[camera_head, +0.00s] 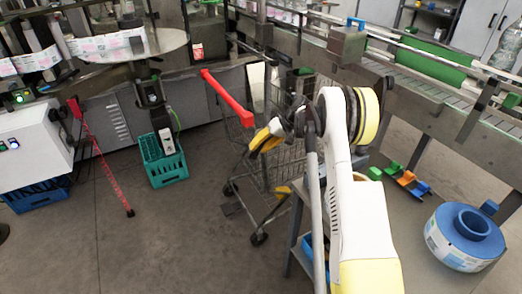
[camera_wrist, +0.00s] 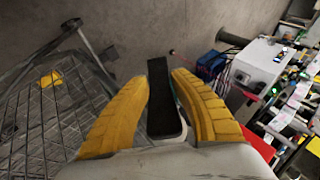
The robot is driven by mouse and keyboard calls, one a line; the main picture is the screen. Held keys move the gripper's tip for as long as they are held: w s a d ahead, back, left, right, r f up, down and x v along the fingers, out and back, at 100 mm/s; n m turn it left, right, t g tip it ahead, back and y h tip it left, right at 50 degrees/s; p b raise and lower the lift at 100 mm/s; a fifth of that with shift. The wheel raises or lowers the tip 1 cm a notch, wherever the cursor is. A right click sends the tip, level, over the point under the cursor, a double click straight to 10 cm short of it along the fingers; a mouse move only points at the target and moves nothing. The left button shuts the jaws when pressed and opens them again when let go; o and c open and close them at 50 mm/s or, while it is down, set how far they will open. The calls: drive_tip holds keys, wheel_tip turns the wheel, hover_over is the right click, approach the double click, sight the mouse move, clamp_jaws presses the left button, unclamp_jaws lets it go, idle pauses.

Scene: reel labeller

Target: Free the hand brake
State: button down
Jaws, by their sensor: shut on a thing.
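A wire shopping cart (camera_head: 275,165) with a red push handle (camera_head: 226,96) stands on the floor left of my arm. My gripper (camera_head: 262,140), with yellow fingers, is at the cart's upper part, just below and right of the handle's near end. In the wrist view, my gripper (camera_wrist: 158,80) has its fingers on either side of a dark flat bar (camera_wrist: 160,95), which looks like the hand brake lever, and is shut on it. The lever's mount is hidden. The cart's mesh (camera_wrist: 35,125) fills the left of that view.
A teal crate (camera_head: 165,165) and a red post (camera_head: 100,155) stand to the left. A conveyor (camera_head: 430,90) runs behind. The floor at front left is clear.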

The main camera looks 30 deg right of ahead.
drive_tip(key=shift+a+r+m+y+b, duration=0.1)
drive_tip(key=shift+a+m+y+b, duration=0.15)
drive_tip(key=shift+y, duration=0.35)
drive_tip(key=shift+a+r+m+y+b, duration=0.1)
drive_tip(key=shift+y+b, duration=0.25)
drive_tip(key=shift+y, duration=0.25)
drive_tip(key=shift+a+r+m+t+y+b, duration=0.15)
drive_tip(key=shift+a+r+y+b, duration=0.15)
drive_tip(key=shift+y, duration=0.3)
drive_tip(key=shift+a+r+m+t+y+b, duration=0.1)
drive_tip(key=shift+r+t+y+b, duration=0.1)
drive_tip(key=shift+y+b, duration=0.3)
drive_tip(key=c, duration=1)
unclamp_jaws()
drive_tip(key=shift+c, duration=0.2)
drive_tip(key=shift+r+p, duration=0.1)
drive_tip(key=shift+p, duration=0.25)
